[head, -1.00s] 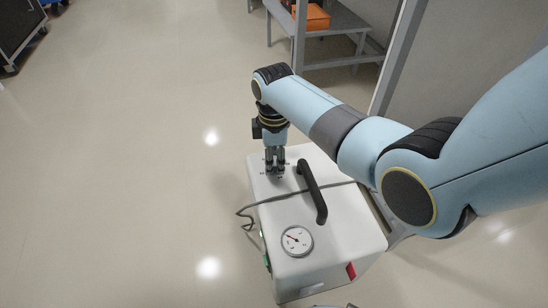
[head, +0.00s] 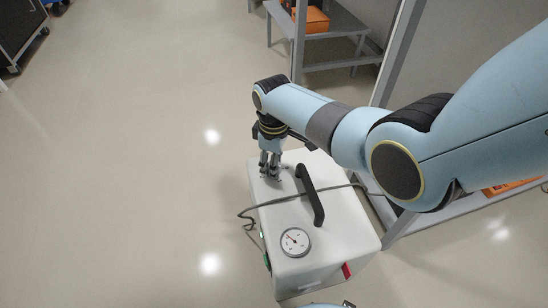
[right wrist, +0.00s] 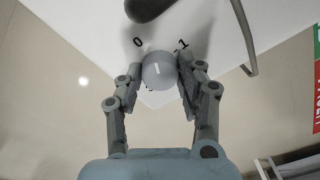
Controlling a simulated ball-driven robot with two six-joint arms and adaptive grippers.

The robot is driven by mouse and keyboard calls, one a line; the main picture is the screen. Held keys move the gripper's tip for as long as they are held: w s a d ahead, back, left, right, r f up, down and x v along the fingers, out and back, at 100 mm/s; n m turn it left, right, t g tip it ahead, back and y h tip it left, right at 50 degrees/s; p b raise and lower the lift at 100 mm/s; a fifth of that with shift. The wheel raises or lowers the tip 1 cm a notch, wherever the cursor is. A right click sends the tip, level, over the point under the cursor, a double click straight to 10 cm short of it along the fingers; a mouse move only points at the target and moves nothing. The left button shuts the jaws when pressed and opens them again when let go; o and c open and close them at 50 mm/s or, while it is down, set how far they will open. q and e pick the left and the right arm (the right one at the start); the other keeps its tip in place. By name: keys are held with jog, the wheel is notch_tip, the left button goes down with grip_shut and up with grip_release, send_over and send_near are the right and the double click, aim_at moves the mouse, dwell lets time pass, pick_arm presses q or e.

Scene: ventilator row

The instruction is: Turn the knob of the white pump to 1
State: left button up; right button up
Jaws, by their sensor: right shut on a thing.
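The white pump (head: 335,238) stands on the floor as a white box with a black handle (head: 311,196) and a round gauge (head: 295,242) on top. My right gripper (head: 270,176) points down at the far end of its top. In the right wrist view the grey round knob (right wrist: 159,72) sits between the two fingertips of this gripper (right wrist: 160,75), which are shut on its sides. The labels 0 and 1 show above the knob. Its short white mark points up, roughly between them. My left gripper is out of view.
A grey cable (head: 262,207) runs across the pump's top and hangs at its left side. A grey shelf frame (head: 398,60) stands close on the right. An orange case (head: 312,19) lies on a table at the back. The floor on the left is clear.

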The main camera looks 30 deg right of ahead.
jog(key=shift+r+m, duration=0.2)
jog(key=shift+m, duration=0.3)
jog(key=m+p, duration=0.2)
jog(key=m, duration=0.2)
jog(key=shift+f+m, duration=0.1)
jog(key=shift+m, duration=1.4)
pick_arm(q)
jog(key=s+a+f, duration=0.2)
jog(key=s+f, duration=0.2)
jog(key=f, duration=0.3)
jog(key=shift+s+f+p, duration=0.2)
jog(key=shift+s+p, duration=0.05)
jog(key=shift+p, duration=0.1)
pick_arm(e)
jog(key=shift+f+m, duration=0.1)
jog(key=shift+m, duration=1.1)
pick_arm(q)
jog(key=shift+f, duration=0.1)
pick_arm(e)
jog(key=o, duration=1.1)
jog(key=shift+o, duration=0.2)
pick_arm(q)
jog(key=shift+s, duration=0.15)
